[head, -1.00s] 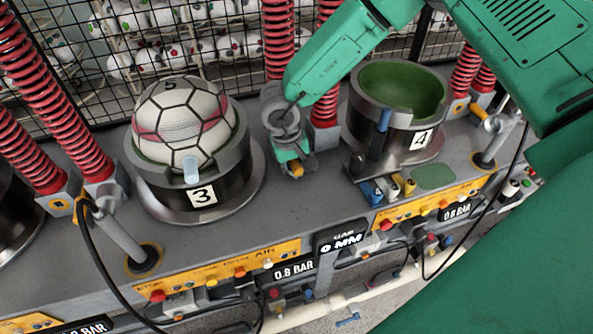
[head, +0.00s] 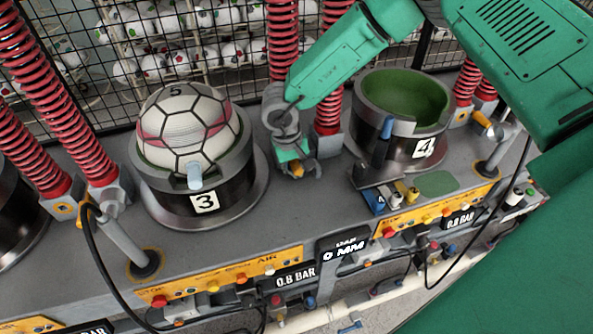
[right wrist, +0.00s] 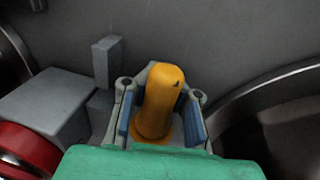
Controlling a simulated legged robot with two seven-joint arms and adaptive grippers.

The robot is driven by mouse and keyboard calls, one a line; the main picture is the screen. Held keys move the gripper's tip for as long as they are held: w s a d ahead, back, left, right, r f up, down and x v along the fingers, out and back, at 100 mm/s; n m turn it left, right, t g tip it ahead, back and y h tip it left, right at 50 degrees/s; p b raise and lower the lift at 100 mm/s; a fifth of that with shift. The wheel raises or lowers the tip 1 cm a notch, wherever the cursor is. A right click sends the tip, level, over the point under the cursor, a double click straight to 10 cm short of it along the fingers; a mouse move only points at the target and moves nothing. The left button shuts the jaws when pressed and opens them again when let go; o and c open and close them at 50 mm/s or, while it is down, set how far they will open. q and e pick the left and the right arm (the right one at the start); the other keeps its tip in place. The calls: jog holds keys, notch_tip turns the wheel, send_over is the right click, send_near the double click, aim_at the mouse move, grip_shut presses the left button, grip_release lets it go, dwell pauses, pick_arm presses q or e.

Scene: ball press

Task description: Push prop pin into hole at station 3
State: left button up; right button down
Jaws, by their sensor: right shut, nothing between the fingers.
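An orange pin (right wrist: 162,100) with a rounded end shows in the right wrist view, in line with my right gripper's blue finger pads. It is small in the head view (head: 297,169). My right gripper (head: 295,165) is low over the grey bench, between stations 3 and 4. It is shut with nothing gripped; in the right wrist view my gripper (right wrist: 164,118) has its pads at either side of the pin's outline. Station 3 (head: 235,196) is a dark round cup holding a white ball (head: 188,128) with black lines and red marks. The hole is not visible. My left gripper is out of view.
Station 4 (head: 400,155), an empty cup with a green lining, stands to the right. Red springs (head: 327,85) rise behind the gripper, before a black mesh (head: 90,60). Control panels with knobs (head: 225,278) line the front edge.

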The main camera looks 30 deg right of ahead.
jog(key=c, duration=1.6)
grip_release()
jog(key=shift+w, duration=0.15)
jog(key=shift+c, duration=0.2)
jog(key=shift+r, duration=0.1)
notch_tip(320, 180, up, 12)
jog(key=a, duration=0.2)
jog(key=shift+f, duration=0.25)
jog(key=shift+f, duration=0.1)
